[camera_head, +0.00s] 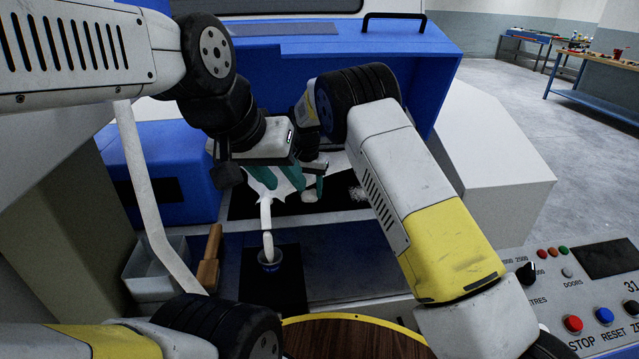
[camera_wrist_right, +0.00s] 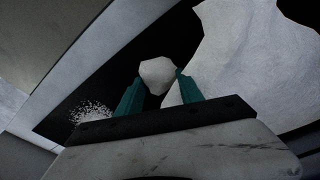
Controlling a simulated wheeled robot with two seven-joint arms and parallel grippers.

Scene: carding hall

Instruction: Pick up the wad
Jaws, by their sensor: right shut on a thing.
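The wad, a small pale rounded lump (camera_wrist_right: 157,75), is between the teal fingertips of my right gripper (camera_wrist_right: 158,88) in the right wrist view. That gripper is shut on it, over a black surface. In the head view my right gripper (camera_head: 309,182) is partly covered by my left gripper and arm, and the wad is hard to make out there. My left gripper (camera_head: 279,178) hangs from the left arm with its teal fingers apart, in front of a white fibre sheet (camera_head: 284,187). I see nothing clearly held in it.
A white strand (camera_head: 267,218) runs down to a small blue-rimmed ring (camera_head: 270,260). Loose fluff (camera_head: 357,193) lies on the black surface right of the grippers. A grey bin (camera_head: 155,286) and a wooden-handled tool (camera_head: 210,262) stand at left. A button panel (camera_head: 588,300) is at right.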

